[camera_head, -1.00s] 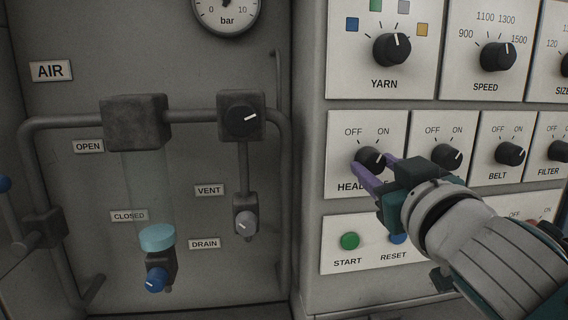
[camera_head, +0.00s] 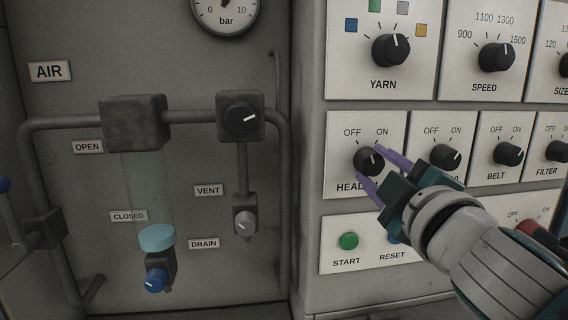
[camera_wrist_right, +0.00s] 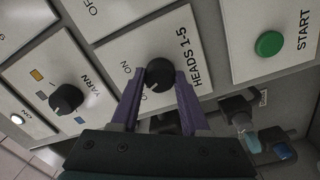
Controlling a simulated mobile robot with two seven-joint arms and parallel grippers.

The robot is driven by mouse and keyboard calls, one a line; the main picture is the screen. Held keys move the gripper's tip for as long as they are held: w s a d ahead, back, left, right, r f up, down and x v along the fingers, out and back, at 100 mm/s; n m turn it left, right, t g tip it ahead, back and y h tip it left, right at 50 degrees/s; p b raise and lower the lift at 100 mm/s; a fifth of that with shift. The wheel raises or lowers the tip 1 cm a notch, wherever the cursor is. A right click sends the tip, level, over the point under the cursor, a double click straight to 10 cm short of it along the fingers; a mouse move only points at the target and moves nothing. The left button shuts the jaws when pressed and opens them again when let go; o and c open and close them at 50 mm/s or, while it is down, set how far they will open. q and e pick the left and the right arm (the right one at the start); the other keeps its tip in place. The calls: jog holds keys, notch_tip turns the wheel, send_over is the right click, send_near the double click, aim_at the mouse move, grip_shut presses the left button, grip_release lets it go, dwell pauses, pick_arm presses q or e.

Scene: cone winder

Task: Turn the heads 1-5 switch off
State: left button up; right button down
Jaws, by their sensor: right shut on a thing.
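The heads 1-5 switch is a black round knob (camera_head: 367,161) on a white plate with OFF at upper left and ON at upper right. The right wrist view shows the knob (camera_wrist_right: 159,74) between the fingertips, beside the words HEADS 1-5. The fingers hide part of the plate's label in the head view. My left gripper is not in view.
To the right are a neighbouring OFF/ON knob (camera_head: 446,157), the BELT knob (camera_head: 509,154) and the FILTER knob (camera_head: 558,151). The YARN knob (camera_head: 391,50) is above. The green START button (camera_head: 348,241) is below. Air pipes and valves stand at left.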

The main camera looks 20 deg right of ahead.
jog(key=shift+n, duration=0.7)
jog(key=shift+c, duration=2)
grip_release()
jog(key=b+v, duration=0.2)
jog(key=v, duration=0.8)
